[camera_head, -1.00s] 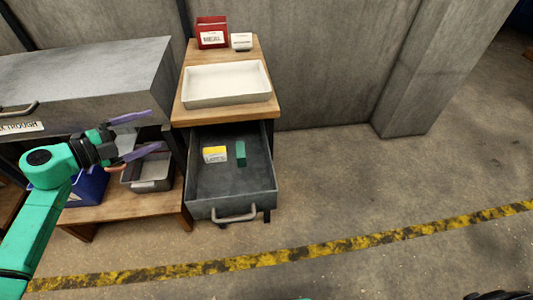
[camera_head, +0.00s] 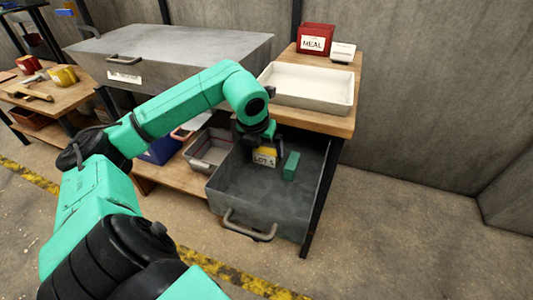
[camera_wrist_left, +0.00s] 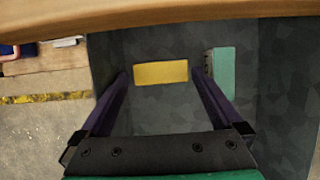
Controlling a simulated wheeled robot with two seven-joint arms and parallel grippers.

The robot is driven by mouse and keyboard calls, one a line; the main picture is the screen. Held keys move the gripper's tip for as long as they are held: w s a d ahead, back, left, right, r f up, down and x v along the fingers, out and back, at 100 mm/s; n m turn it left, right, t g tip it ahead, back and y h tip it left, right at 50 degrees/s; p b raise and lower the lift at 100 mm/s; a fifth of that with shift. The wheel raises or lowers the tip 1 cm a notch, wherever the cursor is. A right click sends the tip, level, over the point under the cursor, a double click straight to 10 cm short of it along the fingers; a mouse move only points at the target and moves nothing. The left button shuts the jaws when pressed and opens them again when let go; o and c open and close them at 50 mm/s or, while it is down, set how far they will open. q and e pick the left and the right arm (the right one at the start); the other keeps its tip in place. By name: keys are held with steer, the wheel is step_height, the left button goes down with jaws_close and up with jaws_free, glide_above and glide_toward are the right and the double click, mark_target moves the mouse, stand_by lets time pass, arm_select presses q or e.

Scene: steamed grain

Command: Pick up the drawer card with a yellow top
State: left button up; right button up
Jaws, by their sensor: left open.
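The drawer card with a yellow top (camera_head: 265,157) stands in the open grey drawer (camera_head: 302,212), its white front lettered "LOT 5". In the left wrist view its yellow top (camera_wrist_left: 161,73) lies between the two purple fingers of my left gripper (camera_wrist_left: 160,85), with a gap on both sides. My left gripper is open and reaches down into the drawer; in the head view its fingers are mostly hidden behind the wrist and card. A green block (camera_head: 291,166) stands just right of the card, and shows close outside the right finger in the wrist view (camera_wrist_left: 223,72).
A wooden table (camera_head: 330,122) above the drawer carries a white tray (camera_head: 308,103), a red MEAL box (camera_head: 314,39) and a small white card (camera_head: 342,52). The wooden edge (camera_wrist_left: 200,15) passes close by the gripper. A grey bin (camera_head: 210,150) is left of the drawer.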

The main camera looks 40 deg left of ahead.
mark_target(266, 151)
arm_select(q)
steer(key=x, duration=0.3)
steer(key=shift+w+f, duration=0.15)
steer(key=shift+f, duration=0.05)
steer(key=shift+r, duration=0.1)
steer(key=c, duration=1.1)
steer(key=shift+r, duration=0.1)
